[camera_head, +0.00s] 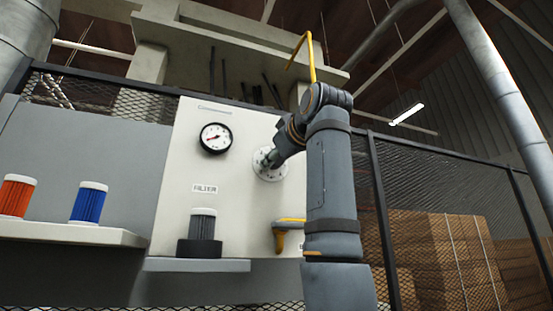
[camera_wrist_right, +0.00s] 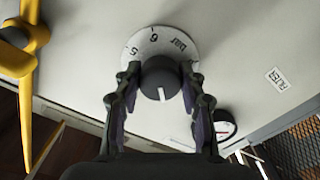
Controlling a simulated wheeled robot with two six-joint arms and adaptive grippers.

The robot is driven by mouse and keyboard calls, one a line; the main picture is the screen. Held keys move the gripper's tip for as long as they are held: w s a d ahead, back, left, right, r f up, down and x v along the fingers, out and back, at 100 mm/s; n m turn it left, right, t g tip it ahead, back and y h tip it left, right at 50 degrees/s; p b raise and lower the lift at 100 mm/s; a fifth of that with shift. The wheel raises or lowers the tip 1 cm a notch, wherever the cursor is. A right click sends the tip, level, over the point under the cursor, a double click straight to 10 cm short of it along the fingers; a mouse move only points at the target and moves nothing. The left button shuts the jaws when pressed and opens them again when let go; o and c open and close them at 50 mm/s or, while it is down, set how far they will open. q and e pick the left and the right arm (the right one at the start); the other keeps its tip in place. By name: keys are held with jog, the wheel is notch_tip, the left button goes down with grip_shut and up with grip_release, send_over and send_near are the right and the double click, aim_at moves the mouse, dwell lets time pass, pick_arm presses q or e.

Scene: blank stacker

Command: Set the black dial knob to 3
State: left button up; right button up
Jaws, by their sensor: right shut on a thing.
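The black dial knob (camera_wrist_right: 160,76) sits at the centre of a round white dial plate (camera_wrist_right: 151,42) on the panel. The fingers of my right gripper (camera_wrist_right: 160,71) are closed on opposite sides of the knob. The knob's white pointer line points down in the right wrist view, away from the legible 5 and 6. The number it points at cannot be read. In the head view, the dial plate (camera_head: 265,173) shows partly behind my right gripper (camera_head: 270,160), which hides most of the knob. My left gripper is not in view.
A round gauge (camera_head: 215,138) with a red needle is left of the dial. A yellow handle (camera_head: 289,224) juts out below right. A grey ribbed cylinder (camera_head: 201,227) stands in a dark base on a ledge. Orange (camera_head: 16,197) and blue (camera_head: 88,203) cylinders stand on the left shelf.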

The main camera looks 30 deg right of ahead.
jog(key=shift+c, duration=1.1)
jog(key=shift+m, duration=0.3)
jog(key=m+p, duration=0.1)
jog(key=m, duration=0.2)
jog(key=shift+m, duration=2.5)
jog(key=o, duration=1.1)
jog(key=shift+o, duration=0.2)
